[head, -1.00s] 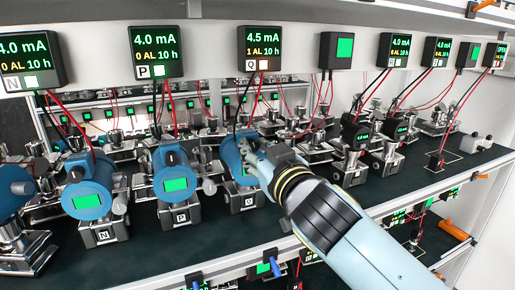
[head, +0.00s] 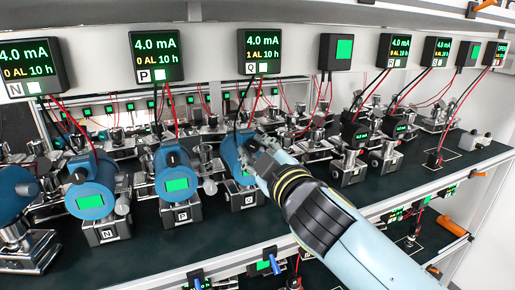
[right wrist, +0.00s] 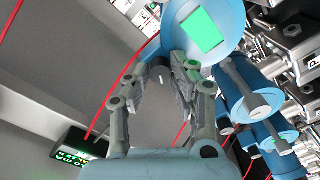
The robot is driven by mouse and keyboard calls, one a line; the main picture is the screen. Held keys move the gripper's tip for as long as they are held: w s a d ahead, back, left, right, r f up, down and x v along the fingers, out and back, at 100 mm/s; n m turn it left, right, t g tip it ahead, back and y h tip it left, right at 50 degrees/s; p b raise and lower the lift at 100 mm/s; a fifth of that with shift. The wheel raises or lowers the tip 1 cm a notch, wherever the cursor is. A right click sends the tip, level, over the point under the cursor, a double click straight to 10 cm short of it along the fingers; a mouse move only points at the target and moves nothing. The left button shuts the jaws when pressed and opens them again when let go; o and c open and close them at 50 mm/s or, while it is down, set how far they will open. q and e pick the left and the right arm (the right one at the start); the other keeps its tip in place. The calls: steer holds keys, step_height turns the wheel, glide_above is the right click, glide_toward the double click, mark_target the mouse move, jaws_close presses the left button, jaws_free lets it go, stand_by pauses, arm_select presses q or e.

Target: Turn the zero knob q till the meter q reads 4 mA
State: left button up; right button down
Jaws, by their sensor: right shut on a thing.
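Meter Q (head: 262,50) hangs on the white rail in the head view and reads 4.0 mA, with 1 AL 10 h below. Transmitter Q (head: 230,152) is the blue round unit below it, partly hidden by my right gripper (head: 254,152). The right wrist view shows its blue body and green screen (right wrist: 203,32). My left gripper is not in view.
Transmitter P (head: 174,168) and transmitter N (head: 91,188) stand to the left on the dark shelf (head: 150,246). Meters P (head: 156,57) and N (head: 30,67) both read 4.0 mA. Red and black leads hang close behind my right gripper.

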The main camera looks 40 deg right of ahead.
stand_by(0.5)
steer(key=c, duration=1.1)
jaws_free()
steer(key=shift+a, duration=0.1)
steer(key=v, duration=1.2)
